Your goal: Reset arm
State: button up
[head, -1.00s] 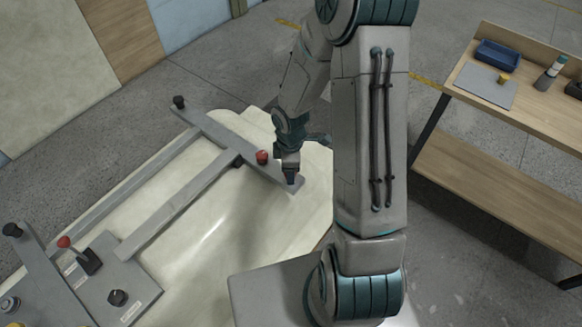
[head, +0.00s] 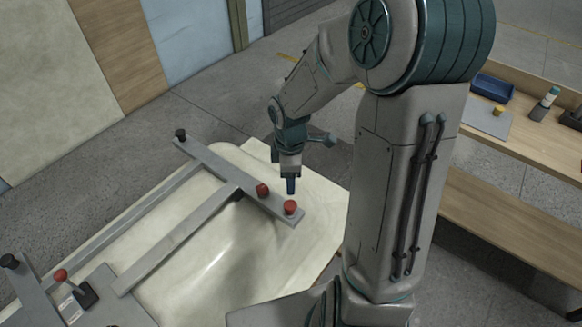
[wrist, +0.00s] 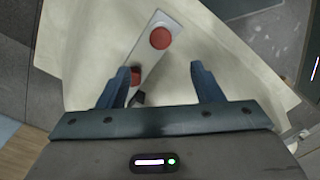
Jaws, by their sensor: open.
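My gripper (head: 290,186) is open and empty. It hangs pointing down above the right end of a grey metal bar (head: 217,170) on the cream bathtub shell (head: 235,245). A red knob (head: 290,207) sits at the bar's right end, just below and apart from the fingertips. A second red knob (head: 262,190) is a little to its left on the bar. In the wrist view the blue fingers (wrist: 160,82) are spread wide. The end knob (wrist: 160,38) shows beyond them, and the other knob (wrist: 136,76) is partly hidden by the left finger.
A black knob (head: 180,134) stands at the bar's far end. A grey fixture with a red-tipped lever (head: 60,275) is at the lower left. A wooden workbench (head: 510,222) with a blue tray (head: 493,88) stands at the right. Bare floor lies behind the shell.

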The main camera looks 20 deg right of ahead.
jog(key=shift+r, duration=1.1)
